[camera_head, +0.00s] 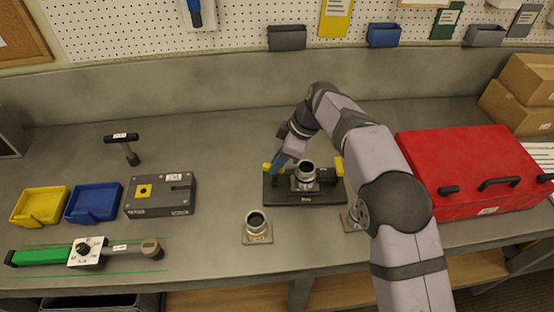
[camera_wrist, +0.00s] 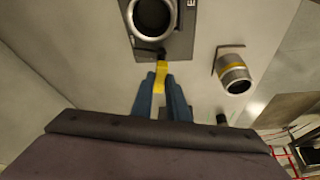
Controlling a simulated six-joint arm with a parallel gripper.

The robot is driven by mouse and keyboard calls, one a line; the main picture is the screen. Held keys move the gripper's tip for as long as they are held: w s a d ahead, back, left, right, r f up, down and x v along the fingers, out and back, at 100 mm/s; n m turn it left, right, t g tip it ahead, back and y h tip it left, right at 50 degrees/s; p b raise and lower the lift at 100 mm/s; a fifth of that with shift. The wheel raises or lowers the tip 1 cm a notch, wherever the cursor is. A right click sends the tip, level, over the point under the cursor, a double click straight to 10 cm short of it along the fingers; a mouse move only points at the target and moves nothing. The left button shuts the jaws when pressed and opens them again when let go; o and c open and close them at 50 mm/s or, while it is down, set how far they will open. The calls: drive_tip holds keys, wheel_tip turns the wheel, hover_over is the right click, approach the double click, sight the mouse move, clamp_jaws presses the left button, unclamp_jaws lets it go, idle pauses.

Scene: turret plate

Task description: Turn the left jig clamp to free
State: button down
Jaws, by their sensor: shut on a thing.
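The dark jig (camera_head: 278,196) sits mid-table with a round metal collar (camera_head: 306,168) upright on it. The left jig clamp (camera_head: 267,167) has a yellow handle at the jig's left end. A second yellow-handled clamp (camera_head: 339,168) stands at the right end. My gripper (camera_head: 278,166) reaches down at the jig's left side. In the wrist view its blue fingers (camera_wrist: 161,90) are shut on the left clamp's yellow handle (camera_wrist: 161,72). The jig plate (camera_wrist: 182,42) and collar (camera_wrist: 153,18) lie just beyond. The fingers partly hide the clamp in the head view.
A flanged metal fitting (camera_head: 257,226) stands in front of the jig; another (camera_head: 352,219) is partly behind my arm. A grey block (camera_head: 160,208), blue tray (camera_head: 93,216) and yellow tray (camera_head: 39,218) are left. A red toolbox (camera_head: 470,155) is right. Table behind the jig is clear.

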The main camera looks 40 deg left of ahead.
drive_tip(key=shift+w+r+n+g+h+p, duration=0.15)
drive_tip(key=shift+n+g+h+p, duration=0.2)
drive_tip(key=shift+n+p, duration=0.9)
drive_tip(key=shift+n, duration=0.25)
drive_tip(key=c, duration=1.7)
unclamp_jaws()
drive_tip(key=shift+b+v, duration=0.55)
drive_tip(key=shift+v, duration=3)
drive_tip(key=shift+w, duration=0.1)
